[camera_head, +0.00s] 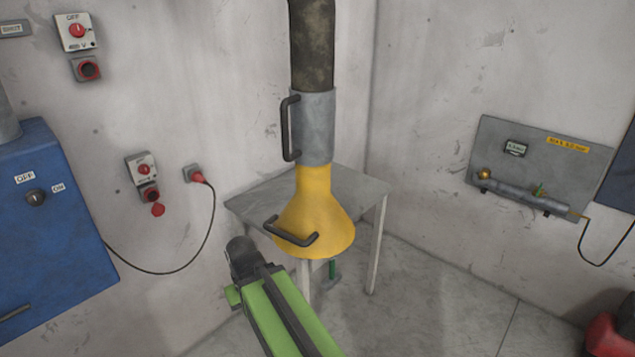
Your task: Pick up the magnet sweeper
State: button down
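I cannot pick out the magnet sweeper with certainty. A small green upright piece (332,269) shows low behind the yellow hood, under the grey table (252,200). Most of it is hidden, and I cannot tell whether it is part of the sweeper. My green arm reaches up from the bottom edge toward the left side of the table, with a dark rounded joint at its far end. No gripper fingers show.
A yellow extraction hood (314,205) with black handles hangs in front of the table from a dark hose (312,45). A blue cabinet (60,235) stands at left. A red object (607,338) lies at lower right. The floor right of the table is mostly clear.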

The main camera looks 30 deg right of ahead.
aim_at(332, 268)
jog(key=u, duration=4.9)
jog(key=i, duration=0.1)
jog(key=z, duration=2.3)
jog(key=k, duration=0.75)
jog(key=z, duration=2.05)
jog(key=i, duration=1)
jog(key=u, duration=0.05)
